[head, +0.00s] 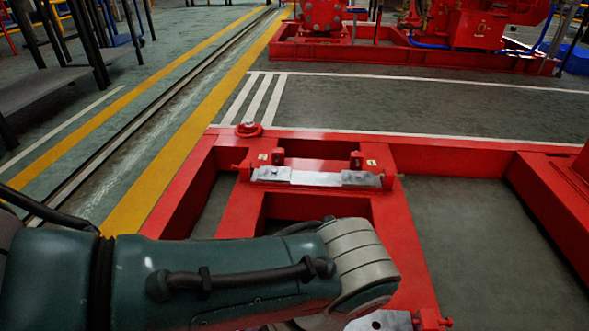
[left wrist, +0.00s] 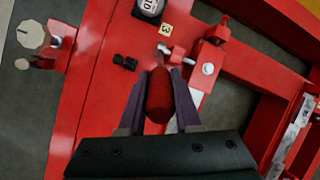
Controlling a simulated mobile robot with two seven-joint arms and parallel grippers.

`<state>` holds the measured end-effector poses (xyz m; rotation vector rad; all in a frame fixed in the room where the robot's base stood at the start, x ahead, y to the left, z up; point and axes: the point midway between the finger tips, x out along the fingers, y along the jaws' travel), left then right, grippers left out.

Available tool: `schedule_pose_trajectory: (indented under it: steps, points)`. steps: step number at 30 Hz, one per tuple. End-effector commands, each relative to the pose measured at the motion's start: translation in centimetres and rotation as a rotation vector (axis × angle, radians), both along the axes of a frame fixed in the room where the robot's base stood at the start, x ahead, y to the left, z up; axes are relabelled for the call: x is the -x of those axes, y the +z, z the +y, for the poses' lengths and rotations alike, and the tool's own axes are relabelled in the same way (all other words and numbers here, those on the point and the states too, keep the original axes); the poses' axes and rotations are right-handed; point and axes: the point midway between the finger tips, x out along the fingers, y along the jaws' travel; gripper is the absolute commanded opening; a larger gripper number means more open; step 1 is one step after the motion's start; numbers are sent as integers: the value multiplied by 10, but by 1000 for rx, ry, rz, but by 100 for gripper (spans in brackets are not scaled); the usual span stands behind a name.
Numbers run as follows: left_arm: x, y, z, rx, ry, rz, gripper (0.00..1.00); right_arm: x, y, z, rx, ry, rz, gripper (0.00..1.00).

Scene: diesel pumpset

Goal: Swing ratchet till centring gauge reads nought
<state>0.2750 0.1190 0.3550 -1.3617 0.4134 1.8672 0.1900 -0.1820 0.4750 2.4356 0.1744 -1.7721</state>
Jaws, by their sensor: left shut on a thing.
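In the left wrist view, my left gripper (left wrist: 158,78) is shut on a dark red grip (left wrist: 158,100), which looks like the ratchet's handle. A silver metal part (left wrist: 176,53) shows just beyond the fingertips; I cannot tell how it joins the grip. A black gauge with a round white face (left wrist: 150,8) is cut off by the top edge, so its reading cannot be told. My right gripper is in neither view.
The red base frame (head: 405,218) has open gaps between its beams. Steel plates (head: 317,178) lie across it between red blocks. A red bolt block (left wrist: 208,60) stands right of the gauge. Another red pumpset (head: 322,14) stands behind, and dark railings (head: 95,45) at left.

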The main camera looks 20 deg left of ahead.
Motion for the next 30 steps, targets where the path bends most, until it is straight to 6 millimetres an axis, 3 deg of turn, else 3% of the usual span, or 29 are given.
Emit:
schedule_pose_trajectory:
  steps: [12,13,18,21,30]
  points:
    - [0,-2,-1,-2,-3,-1,0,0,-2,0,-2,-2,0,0]
    - [0,-2,-1,-2,-3,-1,34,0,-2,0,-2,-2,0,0]
    - [0,-2,0,-4,-2,0,53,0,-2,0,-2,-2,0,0]
    - [0,-2,0,-5,-1,1,62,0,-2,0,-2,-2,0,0]
    - [-1,6,-3,-4,-1,2,62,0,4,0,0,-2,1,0]
